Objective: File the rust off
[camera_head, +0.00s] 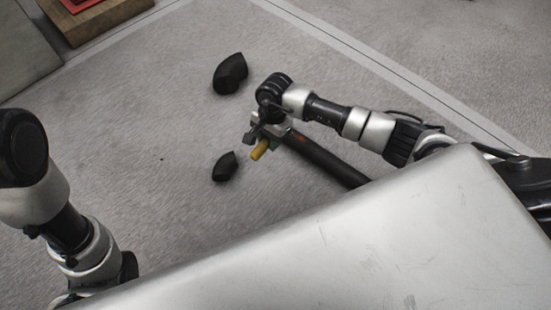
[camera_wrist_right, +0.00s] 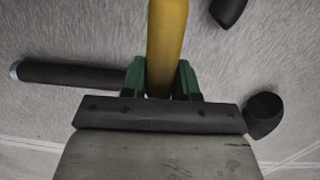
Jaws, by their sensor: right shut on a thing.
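My right gripper (camera_head: 264,142) is shut on a yellow rod-like thing (camera_head: 260,150), which looks like a handle. In the right wrist view the yellow handle (camera_wrist_right: 167,45) runs up out of the frame between the green fingertips (camera_wrist_right: 160,80); the rest of the tool is hidden. A straight black pipe (camera_head: 335,163) passes behind the gripper, and in the wrist view the pipe (camera_wrist_right: 75,76) shows to its left with a pale end.
Two black elbow pieces, a larger one (camera_head: 230,74) and a smaller one (camera_head: 224,167), lie on the grey floor (camera_head: 130,150). A wooden block with a red thing (camera_head: 85,12) is at the top left. Open floor lies left of the elbows.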

